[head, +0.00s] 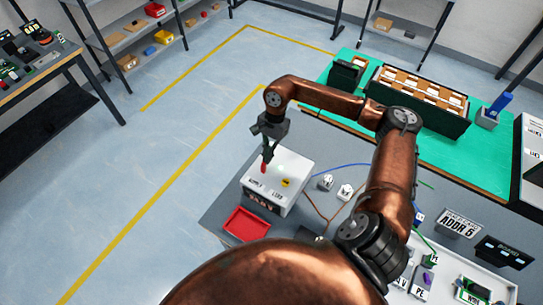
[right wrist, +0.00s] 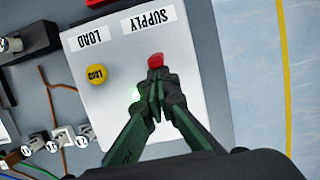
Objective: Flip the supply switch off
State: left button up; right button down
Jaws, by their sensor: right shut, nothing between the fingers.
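The supply switch, a red-tipped lever, shows at the fingertips in the head view (head: 264,168) and in the right wrist view (right wrist: 155,61). It stands on the top of a white box (head: 302,168), near the SUPPLY label (right wrist: 147,20). My right gripper (right wrist: 153,85) is shut and empty, pointing at the box top. Its tips are right at the red lever; I cannot tell whether they touch it. The lever's base is partly hidden by the fingers. My left gripper is not in view.
A yellow LOAD button (right wrist: 96,74) sits on the same box top. A red tray (head: 247,224) lies in front of the box. Small white connectors (head: 345,192) with wires stand to its right. Open floor lies left of the table.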

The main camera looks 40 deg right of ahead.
jog(key=shift+s+a+r+t+h+b, duration=0.1)
jog(key=shift+a+t+h+b, duration=0.1)
jog(key=shift+a+h, duration=0.2)
jog(key=shift+s+a+r+t+h+b, duration=0.1)
jog(key=shift+a+h+b, duration=0.15)
jog(key=shift+h, duration=0.25)
jog(key=shift+d, duration=0.1)
jog(key=shift+r, duration=0.1)
jog(key=shift+r+p, duration=0.45)
jog(key=shift+r, duration=0.3)
